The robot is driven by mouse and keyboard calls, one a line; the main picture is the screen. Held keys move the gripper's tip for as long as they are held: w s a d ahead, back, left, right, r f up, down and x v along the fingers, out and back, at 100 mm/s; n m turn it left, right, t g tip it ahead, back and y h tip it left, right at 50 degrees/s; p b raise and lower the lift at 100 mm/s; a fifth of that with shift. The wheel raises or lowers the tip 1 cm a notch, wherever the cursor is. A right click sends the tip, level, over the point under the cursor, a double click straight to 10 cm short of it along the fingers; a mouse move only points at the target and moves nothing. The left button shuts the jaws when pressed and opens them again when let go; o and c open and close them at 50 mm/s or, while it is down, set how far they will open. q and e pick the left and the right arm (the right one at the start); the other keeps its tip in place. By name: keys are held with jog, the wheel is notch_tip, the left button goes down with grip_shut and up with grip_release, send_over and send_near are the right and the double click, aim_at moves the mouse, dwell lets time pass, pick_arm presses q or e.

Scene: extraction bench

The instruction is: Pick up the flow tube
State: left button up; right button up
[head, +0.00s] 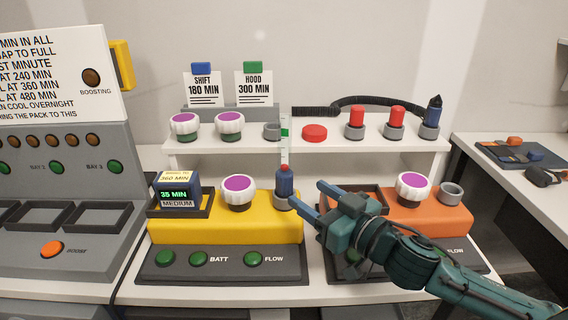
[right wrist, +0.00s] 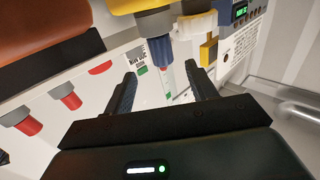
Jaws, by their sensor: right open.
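The flow tube (head: 285,181) stands upright in a grey socket at the right end of the yellow unit (head: 270,222). It has a blue lower body, a red part above it and a clear column with a green band. My right gripper (head: 307,191) is open, just right of the blue body, its fingers pointing at it. In the right wrist view, the tube's blue body (right wrist: 159,50) shows upside down, beyond and between the fingertips of the open gripper (right wrist: 161,74). Contact is not visible. My left gripper is not in view.
A purple-topped white knob (head: 238,189) and a display pack (head: 179,192) stand left of the tube on the yellow unit. Behind is a white shelf (head: 250,147) with red-topped pieces. An orange unit (head: 440,219) lies right, partly behind my right arm.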

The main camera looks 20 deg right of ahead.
aim_at(290, 181)
jog(key=shift+x, duration=1.6)
jog(key=shift+p+x, duration=0.85)
jog(key=shift+x, duration=1.75)
jog(key=shift+a+r, duration=0.1)
jog(key=shift+a, duration=0.05)
grip_shut()
